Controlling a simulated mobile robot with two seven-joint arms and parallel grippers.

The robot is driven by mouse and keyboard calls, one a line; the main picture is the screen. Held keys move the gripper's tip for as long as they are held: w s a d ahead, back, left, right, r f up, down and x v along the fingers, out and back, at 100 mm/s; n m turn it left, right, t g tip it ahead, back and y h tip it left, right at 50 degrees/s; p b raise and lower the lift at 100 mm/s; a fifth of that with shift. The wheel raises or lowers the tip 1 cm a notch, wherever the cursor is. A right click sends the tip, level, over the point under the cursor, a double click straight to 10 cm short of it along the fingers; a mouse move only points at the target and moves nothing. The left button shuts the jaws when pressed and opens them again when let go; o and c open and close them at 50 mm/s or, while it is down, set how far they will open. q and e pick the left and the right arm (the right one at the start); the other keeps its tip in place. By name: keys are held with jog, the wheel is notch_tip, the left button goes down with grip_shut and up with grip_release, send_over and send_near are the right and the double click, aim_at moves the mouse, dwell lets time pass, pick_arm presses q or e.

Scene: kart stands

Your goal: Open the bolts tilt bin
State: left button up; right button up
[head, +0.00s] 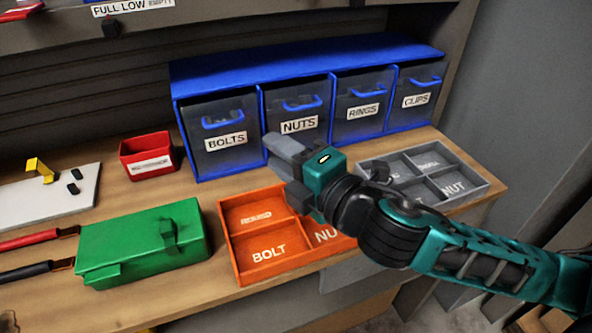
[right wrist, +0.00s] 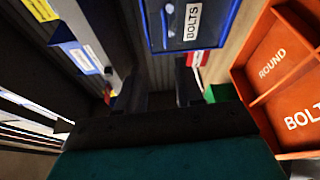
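The bolts tilt bin (head: 225,160) is the leftmost bin in the blue rack, with a dark see-through front, a blue handle (head: 222,123) and a BOLTS label. It looks closed, its front in line with the other bins. Dim contents show behind it. My right gripper (head: 280,150) is in front of the rack, near the border between the bolts and nuts bins, apart from the handle. In the right wrist view its two fingers (right wrist: 158,92) stand apart with nothing between them, and the bolts bin (right wrist: 170,35) shows above them. My left gripper is not in view.
The nuts (head: 297,108), rings (head: 358,110) and clips (head: 417,90) bins continue right. An orange sorting tray (head: 226,235), a grey tray (head: 480,190), a green box (head: 140,245) and a red bin (head: 133,152) stand on the wooden bench. A shelf overhangs above.

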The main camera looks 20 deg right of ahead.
jog(key=shift+s+d+f+b, duration=0.2)
jog(key=shift+s+d+b, duration=0.1)
jog(key=shift+s, duration=0.4)
jog(key=shift+s+d+f+b, duration=0.15)
jog(key=shift+s+d+b, duration=0.15)
jog(key=shift+s, duration=0.35)
jog(key=shift+s, duration=0.1)
